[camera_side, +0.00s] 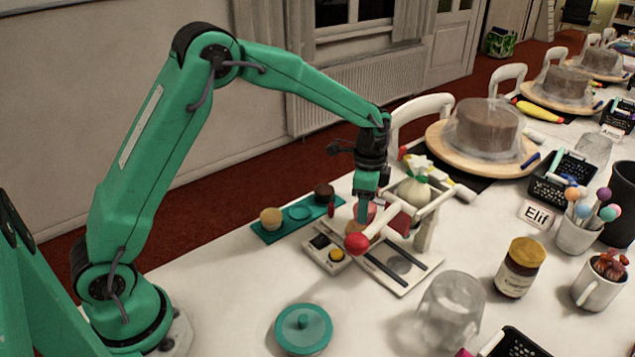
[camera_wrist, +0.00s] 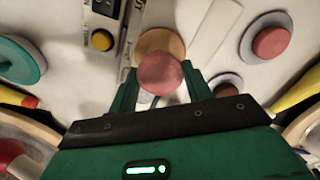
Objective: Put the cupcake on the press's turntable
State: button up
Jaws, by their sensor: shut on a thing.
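My gripper (camera_side: 362,212) reaches down beside the white-framed press (camera_side: 425,232). In the wrist view my gripper (camera_wrist: 160,88) is shut on the cupcake (camera_wrist: 161,74), which shows a round pinkish top between the fingers. In the side view the cupcake (camera_side: 371,211) is partly hidden by the fingers and the press's parts. In the wrist view a tan disc (camera_wrist: 164,38) lies just beyond the cupcake; I cannot tell whether they touch. I cannot make out the press's turntable for certain.
A red ball (camera_side: 356,243) on the press stands close in front of my gripper. A panel with a yellow button (camera_side: 337,254) lies below left. A teal board (camera_side: 265,236) with small round pieces is at left. A clear jar (camera_side: 450,305) stands in front right.

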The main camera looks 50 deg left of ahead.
jog(key=shift+f, duration=1.5)
jog(key=shift+f, duration=0.15)
jog(key=o, duration=1)
notch_tip(320, 180, up, 12)
jog(key=shift+r, duration=0.15)
jog(key=shift+s+r, duration=0.1)
